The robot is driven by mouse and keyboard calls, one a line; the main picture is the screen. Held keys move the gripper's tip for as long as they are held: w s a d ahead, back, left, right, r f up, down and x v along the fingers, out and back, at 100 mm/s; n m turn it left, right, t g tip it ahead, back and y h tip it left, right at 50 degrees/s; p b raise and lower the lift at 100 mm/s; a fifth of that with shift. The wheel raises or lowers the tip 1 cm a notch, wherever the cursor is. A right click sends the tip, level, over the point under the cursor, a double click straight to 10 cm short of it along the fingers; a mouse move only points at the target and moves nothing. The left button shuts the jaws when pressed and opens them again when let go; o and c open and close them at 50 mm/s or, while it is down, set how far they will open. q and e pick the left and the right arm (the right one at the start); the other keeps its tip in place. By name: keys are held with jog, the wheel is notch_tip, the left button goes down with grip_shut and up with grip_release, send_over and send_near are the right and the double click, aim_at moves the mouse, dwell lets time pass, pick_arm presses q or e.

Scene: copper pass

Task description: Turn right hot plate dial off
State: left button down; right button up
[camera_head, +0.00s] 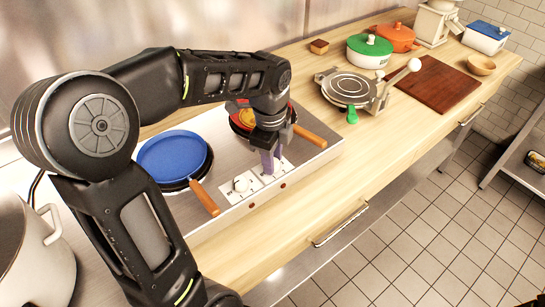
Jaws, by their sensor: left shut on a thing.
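The silver double hot plate (318,156) stands on the wooden counter, with a white control panel on its front. The left dial (240,184) is a white knob in plain view. My left gripper (270,165) reaches down from above with its purple-grey fingers at the right part of the panel. It is shut on the right hot plate dial, which the fingers almost wholly hide, so its angle cannot be read. My right gripper is not in view.
A blue pan (172,155) sits on the left plate, its wooden handle jutting forward. A red pan (236,106) sits behind my gripper, its handle (310,136) to the right. A waffle iron (348,86), green-lidded pot (369,50) and cutting board (438,84) stand further right. A large pot (30,245) is at left.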

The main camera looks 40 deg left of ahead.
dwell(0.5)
pick_arm(q)
jog(key=c, duration=1.1)
grip_release()
jog(key=shift+o, duration=0.2)
jog(key=shift+r, duration=0.1)
jog(key=r, duration=0.7)
jog(key=shift+s+r+b, duration=0.3)
jog(key=shift+b, duration=0.05)
